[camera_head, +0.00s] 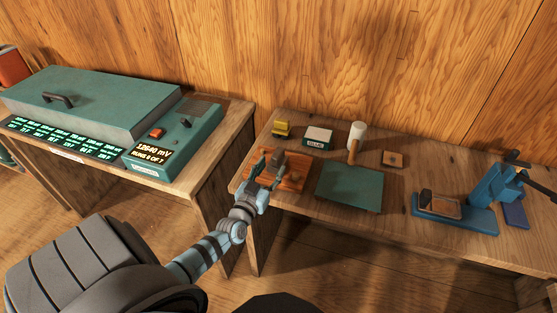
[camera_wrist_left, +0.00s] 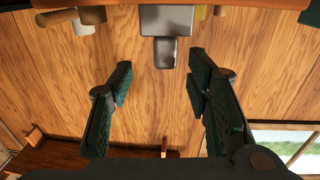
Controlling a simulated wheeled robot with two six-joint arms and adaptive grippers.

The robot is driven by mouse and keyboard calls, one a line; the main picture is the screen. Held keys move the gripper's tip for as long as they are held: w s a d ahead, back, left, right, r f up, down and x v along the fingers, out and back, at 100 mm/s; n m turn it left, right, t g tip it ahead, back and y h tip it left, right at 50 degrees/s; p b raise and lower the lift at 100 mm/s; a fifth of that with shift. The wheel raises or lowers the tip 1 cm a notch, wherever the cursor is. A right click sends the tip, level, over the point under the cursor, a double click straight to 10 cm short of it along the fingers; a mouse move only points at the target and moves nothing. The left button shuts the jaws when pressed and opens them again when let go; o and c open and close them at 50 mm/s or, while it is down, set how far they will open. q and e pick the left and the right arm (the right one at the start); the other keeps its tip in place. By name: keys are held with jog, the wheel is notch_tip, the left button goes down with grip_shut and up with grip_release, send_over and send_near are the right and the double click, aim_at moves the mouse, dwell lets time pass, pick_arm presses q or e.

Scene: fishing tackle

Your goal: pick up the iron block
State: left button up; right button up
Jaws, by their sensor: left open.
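A grey metal block, which looks like the iron block (camera_head: 279,157), stands at the back of the reddish-brown wooden tray (camera_head: 296,181) on the bench. My left gripper (camera_head: 265,170) is over the tray, with its dark green fingers spread on the near side of the block. In the left wrist view the grey block (camera_wrist_left: 166,18) shows at the top middle, with a darker smooth lower part, just beyond the open fingertips (camera_wrist_left: 160,68). Nothing is between the fingers, and they look apart from the block. The right gripper does not show.
Behind the tray are a yellow object (camera_head: 282,129), a glue box (camera_head: 318,138) and a white-headed mallet (camera_head: 357,131). A green mat (camera_head: 350,187) lies to the right, with a small wooden piece (camera_head: 393,159) behind it. A blue press (camera_head: 484,190) stands further right. A teal machine (camera_head: 165,143) is left.

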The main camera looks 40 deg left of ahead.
aim_at(282, 148)
pick_arm(q)
jog(key=shift+x, duration=1.1)
jog(key=b+x, duration=0.2)
jog(key=x, duration=0.1)
jog(key=b+x, duration=0.1)
jog(key=x, duration=0.1)
jog(key=shift+s+a, duration=0.15)
jog(key=shift+a, duration=0.1)
jog(key=shift+r, duration=0.15)
grip_shut()
